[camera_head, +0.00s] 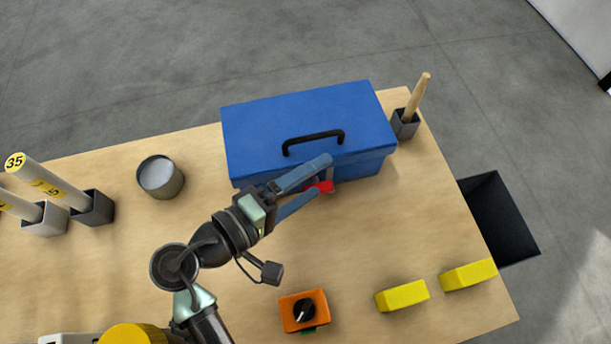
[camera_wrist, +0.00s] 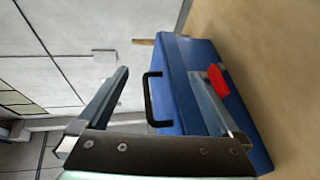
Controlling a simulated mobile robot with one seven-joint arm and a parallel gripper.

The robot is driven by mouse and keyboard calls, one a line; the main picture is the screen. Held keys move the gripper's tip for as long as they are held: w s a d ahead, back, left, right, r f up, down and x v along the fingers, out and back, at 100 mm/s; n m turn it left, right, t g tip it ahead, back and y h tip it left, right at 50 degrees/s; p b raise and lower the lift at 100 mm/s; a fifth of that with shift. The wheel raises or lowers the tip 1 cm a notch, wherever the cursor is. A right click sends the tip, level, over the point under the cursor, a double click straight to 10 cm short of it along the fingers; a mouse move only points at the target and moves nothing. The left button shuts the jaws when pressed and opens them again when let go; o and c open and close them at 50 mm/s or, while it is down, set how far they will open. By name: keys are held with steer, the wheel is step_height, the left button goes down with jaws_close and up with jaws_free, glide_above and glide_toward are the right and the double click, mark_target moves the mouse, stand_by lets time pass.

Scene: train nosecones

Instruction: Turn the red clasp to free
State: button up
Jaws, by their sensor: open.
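The red clasp (camera_head: 322,187) is on the front side of the blue toolbox (camera_head: 300,115), near the front edge of its lid. It also shows in the wrist view (camera_wrist: 218,80), close to the tip of one finger. My gripper (camera_head: 324,174) is open in front of the toolbox. In the head view one finger lies over the lid edge and the other is below, with the clasp near their tips. In the wrist view the jaws are wide apart with nothing held. I cannot tell whether a finger touches the clasp. The fingers partly hide the toolbox front.
The black handle (camera_head: 313,141) stands up from the lid. A grey cup (camera_head: 160,177) is left of the toolbox; a holder with a wooden stick (camera_head: 416,98) is right. An orange knob box (camera_head: 304,311) and yellow blocks (camera_head: 402,296) lie in front. A black bin (camera_head: 500,219) is off the right edge.

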step_height(320, 180, up, 6)
steer(key=s+p, duration=0.2)
steer(key=p, duration=0.4)
steer(key=shift+s+d+r, duration=0.15)
steer(key=shift+s+d, duration=0.15)
steer(key=shift+d, duration=0.1)
steer(key=shift+p, duration=0.35)
steer(key=m+g+y+p, duration=0.5)
steer(key=g+y, duration=0.1)
steer(key=y, duration=0.6)
glide_toward(320, 187)
steer(key=x, duration=0.7)
steer(key=shift+w+a+f, duration=0.1)
steer(key=shift+a+f, duration=0.05)
steer(key=shift+f, duration=0.15)
steer(key=c, duration=1.3)
